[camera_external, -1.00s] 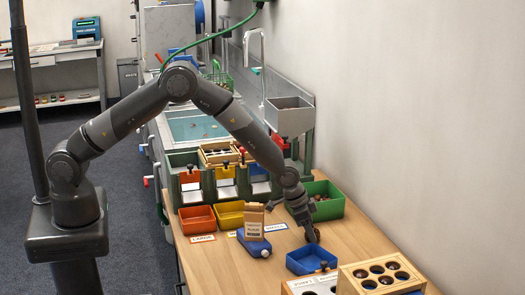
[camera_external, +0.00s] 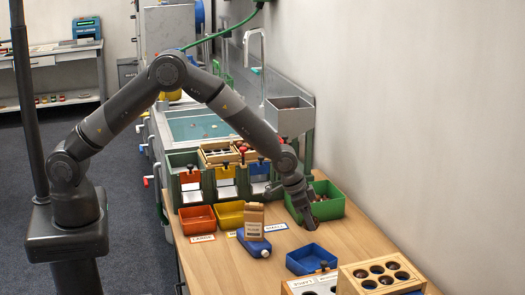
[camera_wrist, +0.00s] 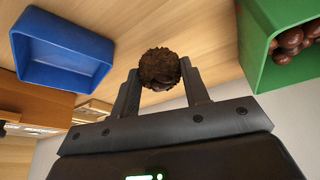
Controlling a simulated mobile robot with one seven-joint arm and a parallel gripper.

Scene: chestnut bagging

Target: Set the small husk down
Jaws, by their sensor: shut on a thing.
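In the wrist view a small round brown husk (camera_wrist: 159,68) with a spiky, rough surface sits between the two fingertips of my gripper (camera_wrist: 160,78). The fingers press on it from both sides. A darker, smoother patch shows on its near side. In the external view my gripper (camera_external: 310,222) points down over the wooden table, close to the front of the green bin. The husk is too small and dark to make out there. Whether it touches the table is unclear.
A blue tray (camera_external: 311,258) stands nearby, empty in the wrist view (camera_wrist: 62,52). The green bin (camera_external: 329,203) holds several chestnuts. A paper bag (camera_external: 254,221) stands on a blue scale (camera_external: 256,247). A wooden board with holes (camera_external: 381,276) stands at front right. Bare wood (camera_external: 225,268) lies front left.

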